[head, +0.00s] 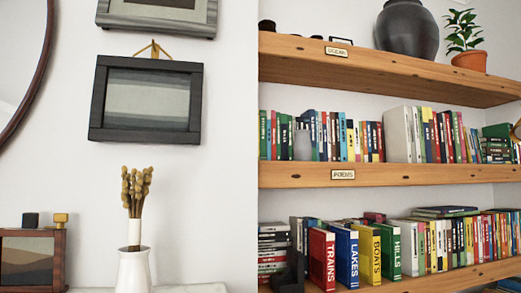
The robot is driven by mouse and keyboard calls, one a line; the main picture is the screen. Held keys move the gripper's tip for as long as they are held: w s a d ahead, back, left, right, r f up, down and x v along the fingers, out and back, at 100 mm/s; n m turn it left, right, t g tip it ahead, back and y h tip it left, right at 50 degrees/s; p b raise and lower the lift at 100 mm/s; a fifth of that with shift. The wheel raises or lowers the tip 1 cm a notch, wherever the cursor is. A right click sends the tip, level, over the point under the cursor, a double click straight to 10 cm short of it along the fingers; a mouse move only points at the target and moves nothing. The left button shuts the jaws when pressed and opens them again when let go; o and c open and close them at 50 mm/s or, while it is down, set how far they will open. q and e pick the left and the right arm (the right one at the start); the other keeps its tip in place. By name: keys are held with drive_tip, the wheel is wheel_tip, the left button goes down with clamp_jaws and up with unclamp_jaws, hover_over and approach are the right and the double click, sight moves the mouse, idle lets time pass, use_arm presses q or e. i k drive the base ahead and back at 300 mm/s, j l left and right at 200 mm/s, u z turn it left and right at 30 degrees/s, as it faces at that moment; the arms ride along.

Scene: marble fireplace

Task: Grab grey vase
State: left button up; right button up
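A large, round, dark grey vase (407,32) stands upright on the top wooden shelf at the upper right of the head view; its top is cut off by the frame edge. A white vase (133,270) with dried brown stems (136,190) stands at the lower left. Neither of my grippers is in view.
A potted plant (468,60) stands right of the dark vase. Books (400,135) fill much of the lower shelves. Framed pictures (146,100) hang on the left wall. A wooden frame (62,265) stands at lower left.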

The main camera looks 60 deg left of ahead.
sight(302, 150)
drive_tip(key=u, duration=1.75)
drive_tip(key=i+l, duration=0.1)
drive_tip(key=l, duration=0.35)
drive_tip(key=i+l, duration=0.15)
drive_tip(key=l, duration=0.25)
drive_tip(key=l+u, duration=0.5)
drive_tip(key=u, duration=0.25)
drive_tip(key=l+u, duration=0.35)
drive_tip(key=i+j, duration=0.05)
